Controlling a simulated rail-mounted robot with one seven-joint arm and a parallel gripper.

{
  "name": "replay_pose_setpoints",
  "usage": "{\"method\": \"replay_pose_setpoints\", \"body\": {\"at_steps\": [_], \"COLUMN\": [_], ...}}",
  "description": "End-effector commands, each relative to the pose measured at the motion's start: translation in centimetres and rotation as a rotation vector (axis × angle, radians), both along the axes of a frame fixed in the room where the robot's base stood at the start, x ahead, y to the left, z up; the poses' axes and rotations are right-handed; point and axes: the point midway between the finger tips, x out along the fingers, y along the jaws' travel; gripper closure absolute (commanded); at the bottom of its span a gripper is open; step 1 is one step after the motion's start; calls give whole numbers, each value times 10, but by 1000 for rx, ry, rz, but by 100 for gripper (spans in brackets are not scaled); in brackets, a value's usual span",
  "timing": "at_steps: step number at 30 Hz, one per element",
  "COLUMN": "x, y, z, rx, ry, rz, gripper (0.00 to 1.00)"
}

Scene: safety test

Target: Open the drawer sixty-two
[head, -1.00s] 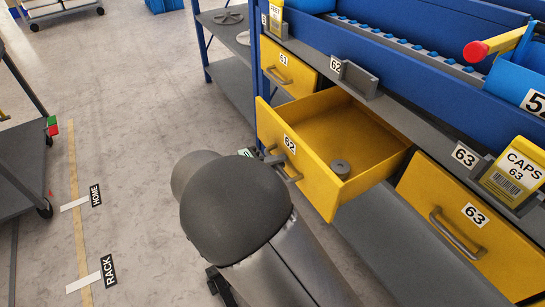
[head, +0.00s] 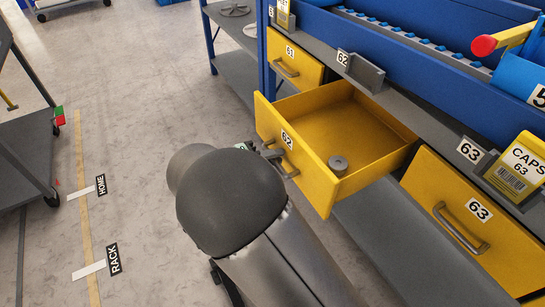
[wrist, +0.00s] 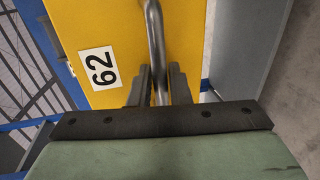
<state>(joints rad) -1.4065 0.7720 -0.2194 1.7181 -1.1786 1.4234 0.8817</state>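The yellow drawer sixty-two (head: 370,120) is pulled well out of the blue shelving, its inside showing. A grey round part (head: 338,165) with a hole lies in it near the front. Its grey handle (head: 282,165) is on the front panel, below the label 62; the bar also runs down the wrist view (wrist: 155,40). My gripper (wrist: 160,85) has one finger on each side of the bar, close against it, and looks shut on it. In the head view my dark arm hides most of the gripper.
Closed yellow drawers 61 (head: 296,62) and 63 (head: 465,225) flank the open one. A grey shelf (head: 375,225) lies below. A dark cart (head: 25,150) stands at the left. The floor (head: 150,130) between cart and shelving is clear.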

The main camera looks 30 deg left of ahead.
Motion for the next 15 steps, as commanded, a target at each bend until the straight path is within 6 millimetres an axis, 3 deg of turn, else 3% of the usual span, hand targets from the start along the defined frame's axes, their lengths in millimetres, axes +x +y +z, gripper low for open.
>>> {"method": "replay_pose_setpoints", "body": {"at_steps": [5,15], "x": [-13,-79], "y": [9,48], "z": [4,21], "rx": [1,0], "ry": [0,1], "rz": [4,4], "gripper": [83,83]}}
